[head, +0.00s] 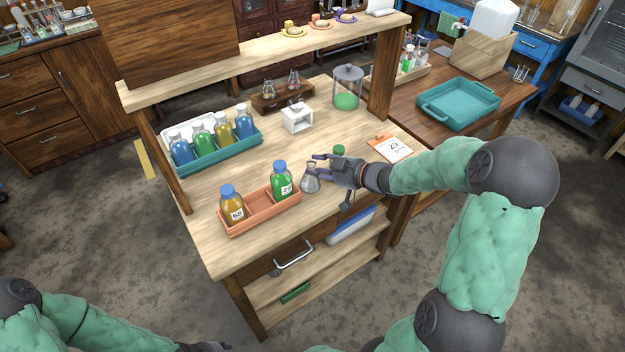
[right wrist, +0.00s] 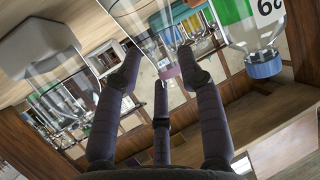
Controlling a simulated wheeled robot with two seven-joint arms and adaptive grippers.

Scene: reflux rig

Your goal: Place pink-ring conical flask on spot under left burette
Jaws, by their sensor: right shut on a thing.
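A clear conical flask (head: 310,184) is at the worktable's front right, beside the orange tray. In the right wrist view the flask (right wrist: 152,42) has a pink ring around its neck. My right gripper (head: 318,166) is shut on the flask near its neck; in the right wrist view the fingers (right wrist: 160,82) close around it. I cannot tell whether the flask touches the tabletop. My left gripper (head: 208,347) shows only as a dark sliver at the bottom edge. I cannot make out a burette or the spot under it.
An orange tray (head: 234,232) with an amber and a green bottle stands left of the flask. A teal crate (head: 212,158) of bottles, a wooden rack (head: 266,104) with small flasks and a white stand (head: 297,120) are behind. The tabletop middle (head: 240,178) is clear.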

